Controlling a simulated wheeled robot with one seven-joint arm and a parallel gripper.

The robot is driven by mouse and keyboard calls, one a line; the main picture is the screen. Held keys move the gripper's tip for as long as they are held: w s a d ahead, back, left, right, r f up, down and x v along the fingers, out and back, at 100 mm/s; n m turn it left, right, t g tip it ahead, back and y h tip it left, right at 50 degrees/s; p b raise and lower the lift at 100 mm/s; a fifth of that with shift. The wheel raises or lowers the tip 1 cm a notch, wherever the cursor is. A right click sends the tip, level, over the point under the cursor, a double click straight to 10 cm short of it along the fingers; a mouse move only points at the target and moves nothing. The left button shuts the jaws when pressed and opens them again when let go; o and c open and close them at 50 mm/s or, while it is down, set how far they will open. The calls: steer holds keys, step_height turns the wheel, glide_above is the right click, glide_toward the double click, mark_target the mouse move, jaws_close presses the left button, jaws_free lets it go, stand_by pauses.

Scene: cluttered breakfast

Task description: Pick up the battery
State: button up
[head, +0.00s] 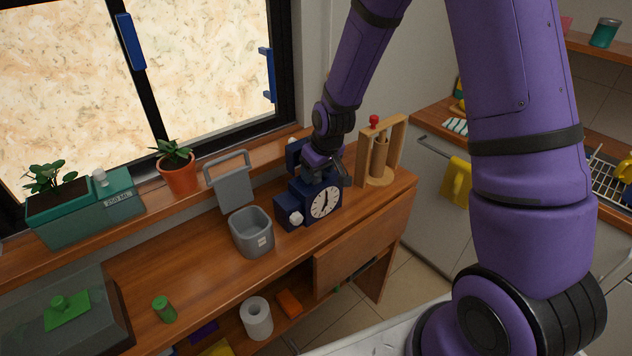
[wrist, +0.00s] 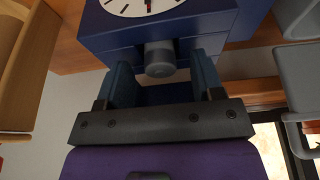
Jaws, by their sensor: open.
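A blue clock-faced device (head: 322,204) stands on the wooden counter. My gripper (head: 320,172) is over its top, at the back. In the wrist view my gripper (wrist: 162,85) is open, with one blue finger on each side of a short grey cylinder (wrist: 160,58) at the device's blue body (wrist: 215,25). The cylinder lies between the fingers with gaps to both; I cannot tell whether it is the battery or a knob. In the head view the gripper hides this spot. A small green cylinder (head: 164,309) stands at the counter's front left; it is too small to identify.
A grey open bin (head: 252,232) stands left of the device, and a wooden frame with a red knob (head: 400,140) stands close on its right. A potted plant (head: 180,176) and a teal planter (head: 85,208) sit on the window sill. The counter left of the bin has clear room.

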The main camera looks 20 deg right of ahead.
steer(key=shift+c, duration=0.2)
steer(key=c, duration=1)
steer(key=shift+o, duration=0.2)
step_height(320, 180, up, 10)
